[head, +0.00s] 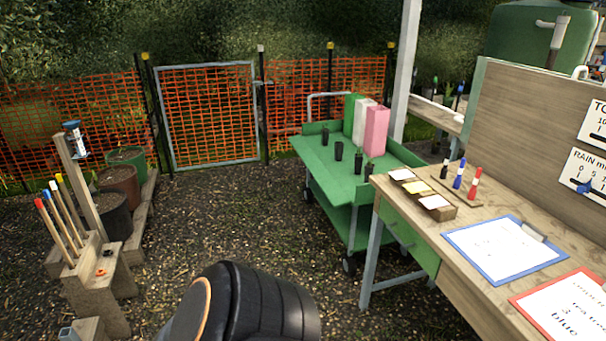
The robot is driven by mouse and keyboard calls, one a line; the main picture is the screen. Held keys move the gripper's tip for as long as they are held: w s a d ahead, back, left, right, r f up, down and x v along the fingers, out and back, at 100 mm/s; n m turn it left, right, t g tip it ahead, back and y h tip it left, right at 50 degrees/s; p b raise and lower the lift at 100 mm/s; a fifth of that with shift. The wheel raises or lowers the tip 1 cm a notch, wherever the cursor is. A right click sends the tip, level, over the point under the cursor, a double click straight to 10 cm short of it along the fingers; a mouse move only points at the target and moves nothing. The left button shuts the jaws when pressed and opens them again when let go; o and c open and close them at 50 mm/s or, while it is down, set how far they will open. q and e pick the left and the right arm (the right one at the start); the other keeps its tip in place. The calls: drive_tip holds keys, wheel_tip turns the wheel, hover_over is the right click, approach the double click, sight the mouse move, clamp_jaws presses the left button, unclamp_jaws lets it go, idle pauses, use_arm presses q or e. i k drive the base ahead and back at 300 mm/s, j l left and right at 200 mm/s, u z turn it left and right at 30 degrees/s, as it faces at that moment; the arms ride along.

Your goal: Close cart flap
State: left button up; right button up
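The green cart (318,152) stands in the middle right of the head view, on wheels, with a lower shelf (345,218). Low raised walls show along its back and right sides. No raised wall shows along its near left side; the flap looks lowered there, though I cannot clearly tell it from the cart top. Several small black pots stand on the top. A green, a white and a pink (376,131) upright box stand at its back. Neither gripper is in view; a black arm link of mine shows at the bottom.
A wooden bench (470,215) with clipboards, markers and note pads stands close to the cart's right. A wooden post stand (95,270) with coloured sticks and several plant pots are at left. A mesh gate (208,115) is behind. The gravel (235,215) left of the cart is clear.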

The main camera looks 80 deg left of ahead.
sight(335, 193)
drive_tip(key=u, duration=2.15)
drive_tip(key=i+j+z, duration=0.25)
drive_tip(key=i+j, duration=0.7)
drive_tip(key=i, duration=0.2)
drive_tip(key=i+j+z, duration=0.3)
drive_tip(key=i+j, duration=0.75)
drive_tip(key=j, duration=0.1)
